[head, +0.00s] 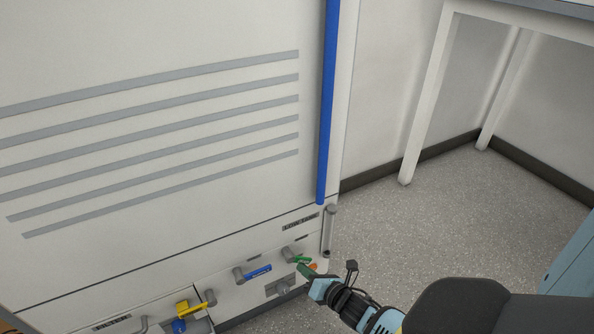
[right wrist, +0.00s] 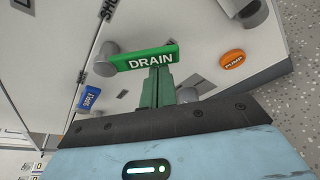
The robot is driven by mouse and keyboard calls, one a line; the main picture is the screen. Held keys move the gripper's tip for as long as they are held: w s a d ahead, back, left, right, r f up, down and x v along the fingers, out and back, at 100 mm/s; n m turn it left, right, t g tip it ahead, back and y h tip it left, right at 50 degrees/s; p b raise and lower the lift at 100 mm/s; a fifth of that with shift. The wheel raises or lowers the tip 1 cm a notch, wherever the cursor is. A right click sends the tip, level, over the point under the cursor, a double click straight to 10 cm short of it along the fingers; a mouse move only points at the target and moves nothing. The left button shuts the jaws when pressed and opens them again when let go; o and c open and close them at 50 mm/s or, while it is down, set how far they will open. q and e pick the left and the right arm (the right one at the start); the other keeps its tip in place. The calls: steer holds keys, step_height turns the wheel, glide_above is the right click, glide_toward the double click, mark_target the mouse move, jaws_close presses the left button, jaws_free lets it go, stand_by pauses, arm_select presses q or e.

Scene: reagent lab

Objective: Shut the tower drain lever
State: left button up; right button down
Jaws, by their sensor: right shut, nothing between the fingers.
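The green drain lever (head: 298,259) is low on the white cabinet's front, at its right end. In the right wrist view the lever (right wrist: 146,60) reads DRAIN and sticks out sideways to the right from its grey round pivot (right wrist: 105,58). My right gripper (head: 304,268) is shut and empty. In the right wrist view its green fingertips (right wrist: 160,72) are at the lever's lower edge, near the middle of its length. I cannot tell whether they touch it. My left gripper is in neither view.
A blue supply lever (head: 258,272) and a yellow lever (head: 192,309) are further left on the panel. An orange button (right wrist: 231,60) is right of the drain lever. A grey vertical handle (head: 328,230) is at the cabinet's corner. Floor (head: 400,230) to the right is clear.

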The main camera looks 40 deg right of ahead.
steer(key=d+r+n, duration=0.1)
steer(key=n+h, duration=0.1)
steer(key=n, duration=0.1)
steer(key=shift+s+d+r+g+h, duration=0.25)
steer(key=shift+d+r+g+h, duration=0.05)
steer(key=shift+d+r+g, duration=0.1)
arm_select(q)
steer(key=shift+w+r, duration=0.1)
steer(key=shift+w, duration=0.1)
arm_select(e)
steer(key=shift+s+d+r+n+g+h, duration=0.15)
steer(key=shift+r+n+h, duration=0.3)
steer(key=shift+n, duration=0.25)
steer(key=shift+w+d+r+n+g+h, duration=0.15)
steer(key=shift+r+n+h, duration=0.25)
steer(key=shift+n, duration=0.3)
steer(key=shift+s, duration=0.1)
